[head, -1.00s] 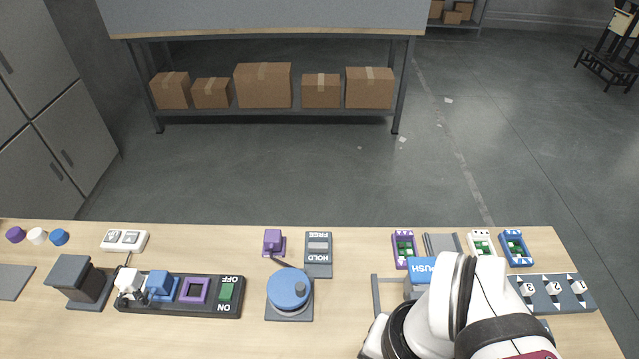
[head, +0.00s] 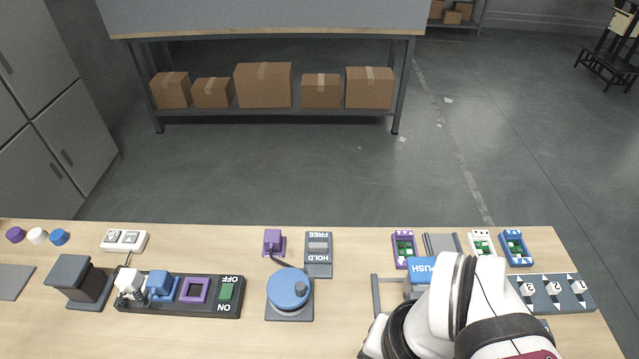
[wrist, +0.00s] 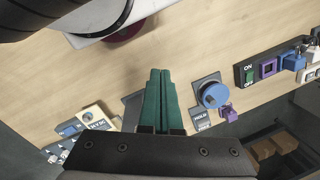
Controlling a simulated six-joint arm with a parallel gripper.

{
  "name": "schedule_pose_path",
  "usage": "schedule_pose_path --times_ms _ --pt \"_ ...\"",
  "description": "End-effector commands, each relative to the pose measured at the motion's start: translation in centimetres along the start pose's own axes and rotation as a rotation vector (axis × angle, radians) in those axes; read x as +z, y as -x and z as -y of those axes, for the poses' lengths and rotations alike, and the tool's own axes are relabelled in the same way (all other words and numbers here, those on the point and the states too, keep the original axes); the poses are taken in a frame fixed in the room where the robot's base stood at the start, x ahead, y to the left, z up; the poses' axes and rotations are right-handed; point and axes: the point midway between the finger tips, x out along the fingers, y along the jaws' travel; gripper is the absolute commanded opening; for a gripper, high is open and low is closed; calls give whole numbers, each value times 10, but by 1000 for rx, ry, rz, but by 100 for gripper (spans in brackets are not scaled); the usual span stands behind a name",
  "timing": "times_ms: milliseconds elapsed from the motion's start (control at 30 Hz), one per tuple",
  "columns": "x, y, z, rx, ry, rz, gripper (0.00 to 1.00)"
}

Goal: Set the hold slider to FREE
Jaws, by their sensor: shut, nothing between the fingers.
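The hold slider (head: 318,255) is a dark grey plate on the bench in the head view, right of a blue round knob. Its FREE label is at the far end and HOLD at the near end, both upside down. A lighter grey piece sits between the labels; its exact setting is too small to tell. In the wrist view the slider plate (wrist: 202,117) shows partly, to the right of my gripper (wrist: 160,75). The green fingers are shut and empty, apart from the slider. In the head view my arm hides the gripper.
The blue knob (head: 289,288) and a purple block (head: 273,241) stand left of the slider. A switch panel (head: 180,295) is further left. A blue PUSH block (head: 421,268), colored trays and a numbered panel (head: 553,292) are at right. Bare wood lies between slider and PUSH block.

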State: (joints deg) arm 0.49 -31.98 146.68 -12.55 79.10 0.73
Motion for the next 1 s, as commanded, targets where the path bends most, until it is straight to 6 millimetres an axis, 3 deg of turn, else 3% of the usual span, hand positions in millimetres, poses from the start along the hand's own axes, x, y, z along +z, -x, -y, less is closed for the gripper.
schedule_pose_path --times_ms 433,533,633,733,800,900,1000 --pt "0 0 0 0 0 0 0" --pt "-8 5 5 5 -29 0 18" --pt "-53 24 34 29 -185 -8 36" --pt "-124 33 87 60 -443 -36 52" --pt "-171 24 126 73 -624 -65 52" --pt "-222 -2 173 79 -847 -106 52" --pt "-250 -27 203 75 -997 -137 52"
